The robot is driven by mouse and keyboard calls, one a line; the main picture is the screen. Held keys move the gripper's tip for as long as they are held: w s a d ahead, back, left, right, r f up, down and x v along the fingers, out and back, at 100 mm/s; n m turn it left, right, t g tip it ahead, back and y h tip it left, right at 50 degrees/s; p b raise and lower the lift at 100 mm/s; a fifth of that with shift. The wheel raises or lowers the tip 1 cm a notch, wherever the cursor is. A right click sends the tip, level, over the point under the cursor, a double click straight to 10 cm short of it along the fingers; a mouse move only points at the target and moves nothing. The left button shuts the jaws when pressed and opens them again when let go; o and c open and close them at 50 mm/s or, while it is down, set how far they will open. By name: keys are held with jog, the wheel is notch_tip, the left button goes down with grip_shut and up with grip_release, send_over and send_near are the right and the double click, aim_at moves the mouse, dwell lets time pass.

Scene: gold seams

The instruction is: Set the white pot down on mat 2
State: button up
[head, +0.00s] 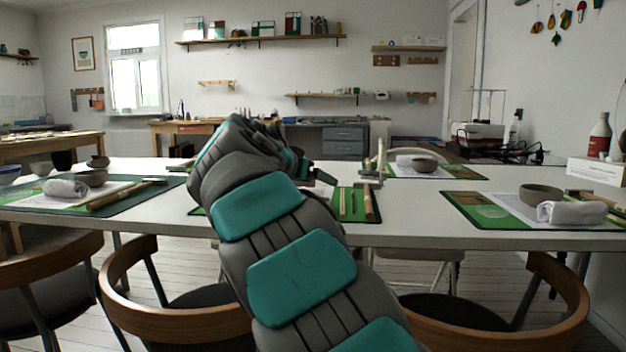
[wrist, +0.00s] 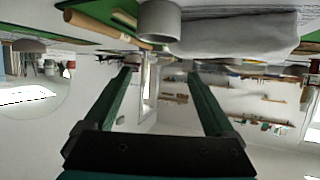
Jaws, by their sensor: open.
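My gripper (wrist: 160,76) is open in the wrist view, with nothing between its two dark green fingers. In the head view my arm reaches over the table and hides part of its middle. No pot is clearly white. A pale grey round vessel (wrist: 160,20) shows beyond the fingers in the upside-down wrist view, beside a rolled towel (wrist: 235,32). In the head view green mats lie at left (head: 140,193), middle (head: 347,213), back right (head: 465,175) and front right (head: 463,208). I cannot read any mat number.
Wooden sticks lie on several mats. Chairs (head: 175,318) line the near edge. The white table (head: 415,205) is bare between the middle and front right mats.

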jog(key=shift+r, duration=0.1)
jog(key=shift+r+p, duration=0.45)
jog(key=shift+p, duration=0.2)
jog(key=shift+s+a+r, duration=0.1)
jog(key=shift+s+r, duration=0.1)
jog(key=shift+r, duration=0.05)
jog(key=v, duration=1.1)
jog(key=shift+s+a, duration=0.15)
jog(key=shift+s, duration=0.1)
